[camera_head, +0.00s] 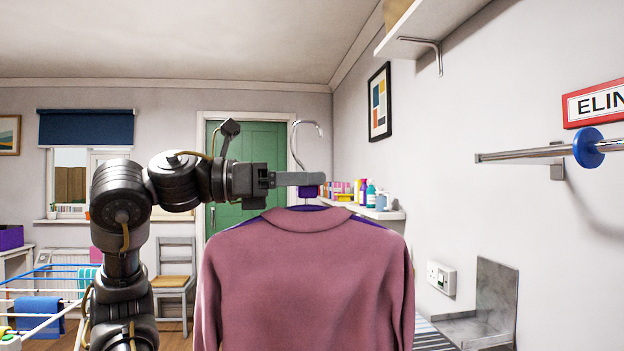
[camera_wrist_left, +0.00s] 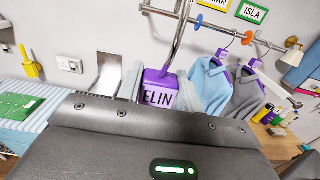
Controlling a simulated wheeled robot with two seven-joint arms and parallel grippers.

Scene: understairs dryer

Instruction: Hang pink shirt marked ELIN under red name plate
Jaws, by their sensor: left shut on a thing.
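My left gripper (camera_head: 312,184) is shut on the purple block of a hanger, just below its metal hook (camera_head: 292,140). The pink shirt (camera_head: 310,285) hangs from this hanger, lifted in front of me and clear of the rail. In the left wrist view the purple block (camera_wrist_left: 158,95) reads ELIN between my fingers (camera_wrist_left: 158,88). The red name plate (camera_head: 594,103), reading ELIN and cut off by the frame edge, is on the right wall. Below it is the metal rail (camera_head: 520,154) with a blue disc (camera_head: 587,148). My right gripper is not in view.
In the left wrist view, a blue shirt (camera_wrist_left: 210,85) and a grey shirt (camera_wrist_left: 249,97) hang on the rail, near a green ISLA plate (camera_wrist_left: 252,11). A shelf with bottles (camera_head: 385,212) is behind the pink shirt. A wall shelf (camera_head: 430,22) is overhead. A drying rack (camera_head: 45,300) stands left.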

